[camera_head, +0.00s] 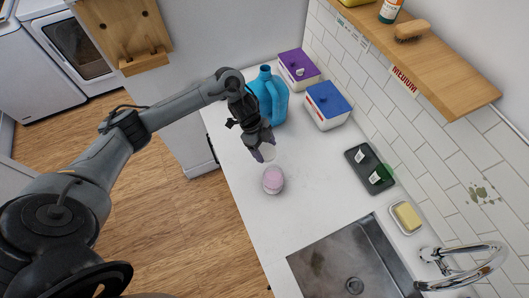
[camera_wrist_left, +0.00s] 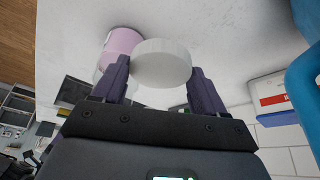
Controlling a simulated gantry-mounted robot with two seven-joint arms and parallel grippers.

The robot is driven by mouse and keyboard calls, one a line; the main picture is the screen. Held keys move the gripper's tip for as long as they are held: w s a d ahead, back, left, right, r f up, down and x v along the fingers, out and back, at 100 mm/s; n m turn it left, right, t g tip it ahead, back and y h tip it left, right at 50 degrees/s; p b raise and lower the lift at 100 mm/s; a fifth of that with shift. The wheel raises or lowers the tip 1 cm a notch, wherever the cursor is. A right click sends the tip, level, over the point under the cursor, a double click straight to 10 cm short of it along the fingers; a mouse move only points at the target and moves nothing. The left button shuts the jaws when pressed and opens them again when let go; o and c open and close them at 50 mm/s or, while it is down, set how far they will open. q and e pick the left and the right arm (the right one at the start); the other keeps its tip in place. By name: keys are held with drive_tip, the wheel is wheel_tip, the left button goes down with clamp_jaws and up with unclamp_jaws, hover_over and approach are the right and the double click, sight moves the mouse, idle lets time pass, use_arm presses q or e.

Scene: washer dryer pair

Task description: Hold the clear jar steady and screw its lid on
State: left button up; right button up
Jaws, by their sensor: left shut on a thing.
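The clear jar (camera_head: 273,180) stands upright on the white counter, with pink contents. In the left wrist view the jar (camera_wrist_left: 122,42) shows behind the lid, partly covered by it and a finger. My left gripper (camera_head: 264,148) is shut on the round white lid (camera_head: 269,152), just beyond the jar in the head view. In the left wrist view the lid (camera_wrist_left: 162,62) sits between the two purple fingers of the gripper (camera_wrist_left: 160,76). The lid is apart from the jar in the head view. My right gripper is not in view.
A blue jug (camera_head: 275,98), a purple-lidded box (camera_head: 298,68) and a blue-lidded box (camera_head: 327,105) stand beyond the gripper. A dark tray (camera_head: 369,168), a soap dish (camera_head: 406,217) and a sink (camera_head: 345,262) lie to the right. The counter around the jar is clear.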

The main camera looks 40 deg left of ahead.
use_arm(q)
drive_tip(key=shift+r, duration=0.55)
